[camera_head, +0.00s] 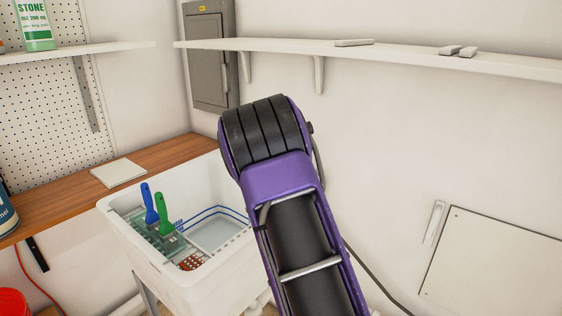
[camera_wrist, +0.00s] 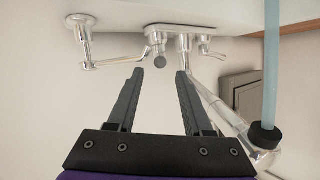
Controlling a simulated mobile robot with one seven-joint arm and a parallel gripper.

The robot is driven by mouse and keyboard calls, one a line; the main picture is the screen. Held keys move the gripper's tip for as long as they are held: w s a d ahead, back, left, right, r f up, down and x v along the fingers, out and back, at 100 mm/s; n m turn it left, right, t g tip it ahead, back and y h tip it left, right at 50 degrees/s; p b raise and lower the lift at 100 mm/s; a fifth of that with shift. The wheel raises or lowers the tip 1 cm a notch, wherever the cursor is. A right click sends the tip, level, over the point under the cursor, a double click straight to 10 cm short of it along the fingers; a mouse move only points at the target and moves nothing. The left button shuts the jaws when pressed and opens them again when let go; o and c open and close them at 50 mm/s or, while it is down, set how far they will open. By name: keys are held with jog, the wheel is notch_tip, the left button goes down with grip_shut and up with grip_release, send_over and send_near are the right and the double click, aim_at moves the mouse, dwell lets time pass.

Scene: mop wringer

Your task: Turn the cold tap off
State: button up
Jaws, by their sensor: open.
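In the wrist view, chrome tap fittings sit along the top, under a white edge. A left fitting (camera_wrist: 83,40) has a thin lever (camera_wrist: 115,62) reaching right. A middle fitting (camera_wrist: 157,42) ends in a round knob toward me, and a short lever (camera_wrist: 210,48) lies to its right. I cannot tell which is cold. A chrome spout (camera_wrist: 222,108) slants to a black-ringed outlet (camera_wrist: 264,136); a pale blue water stream (camera_wrist: 271,65) runs from it. My gripper (camera_wrist: 160,71) is open, its fingertips either side of the knob's line; contact is unclear. The head view hides it.
In the head view, a white sink (camera_head: 180,285) holds a blue-handled tool (camera_head: 150,204) and a green-handled tool (camera_head: 163,214). A wooden counter (camera_head: 60,205) is at left, a grey electrical box (camera_head: 209,60) and wall shelf (camera_head: 400,57) behind. My arm covers the sink's right side.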

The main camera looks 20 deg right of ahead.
jog(key=x, duration=0.7)
grip_shut()
dwell(1.4)
